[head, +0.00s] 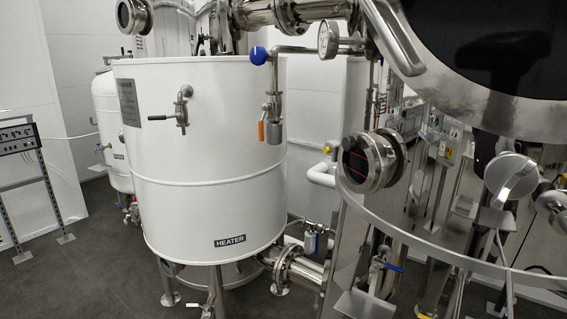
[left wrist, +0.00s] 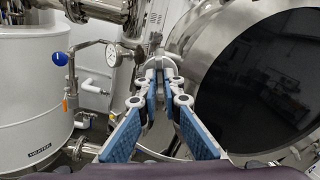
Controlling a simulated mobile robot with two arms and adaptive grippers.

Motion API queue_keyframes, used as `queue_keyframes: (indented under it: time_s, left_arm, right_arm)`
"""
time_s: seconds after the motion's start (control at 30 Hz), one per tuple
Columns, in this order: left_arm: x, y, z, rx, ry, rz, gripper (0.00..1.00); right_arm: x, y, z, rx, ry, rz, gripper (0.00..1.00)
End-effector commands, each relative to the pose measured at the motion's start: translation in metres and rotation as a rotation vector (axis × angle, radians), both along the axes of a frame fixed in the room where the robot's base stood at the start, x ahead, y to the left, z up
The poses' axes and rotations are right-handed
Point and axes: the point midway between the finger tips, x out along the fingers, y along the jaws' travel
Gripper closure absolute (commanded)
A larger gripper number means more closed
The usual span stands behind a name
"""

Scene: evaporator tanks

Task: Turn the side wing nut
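The big steel hatch (head: 450,100) with a dark round window fills the upper right of the head view. It also shows at the right of the left wrist view (left wrist: 182,40). A shiny steel piece with a rounded face (head: 512,178) stands out below the hatch at the far right; I cannot tell if it is the side wing nut. In the left wrist view my left gripper (left wrist: 161,85) points forward, blue-padded fingers apart. Steel parts at the hatch's edge show beyond its fingertips; contact is not clear. My right gripper is in neither view.
A white tank (head: 200,200) labelled HEATER stands left of centre. A pipe with a blue ball handle (head: 259,55) and a gauge (head: 328,39) runs beside it. A round steel port (head: 370,160) juts out at centre.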

Motion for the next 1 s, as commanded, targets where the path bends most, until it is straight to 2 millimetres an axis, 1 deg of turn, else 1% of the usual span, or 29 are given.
queue_keyframes:
  time_s: [0.2, 0.37, 0.5, 0.87, 1.0]
  left_arm:
    - [0.000, 0.000, -0.001, -0.005, 0.004, 0.000, 1.00]
    - [0.000, 0.000, -0.005, -0.067, 0.047, -0.001, 1.00]
    - [0.000, 0.000, -0.003, -0.131, 0.094, -0.001, 1.00]
    - [0.000, 0.000, 0.000, -0.155, 0.114, 0.000, 1.00]
    - [0.000, 0.000, -0.004, -0.193, 0.141, -0.001, 1.00]
  right_arm:
    - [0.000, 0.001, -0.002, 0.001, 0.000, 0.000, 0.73]
    - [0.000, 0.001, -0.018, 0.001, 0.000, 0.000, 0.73]
    - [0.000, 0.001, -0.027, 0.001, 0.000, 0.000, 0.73]
    - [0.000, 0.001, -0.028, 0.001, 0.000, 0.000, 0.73]
    - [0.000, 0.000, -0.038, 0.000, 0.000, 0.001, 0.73]
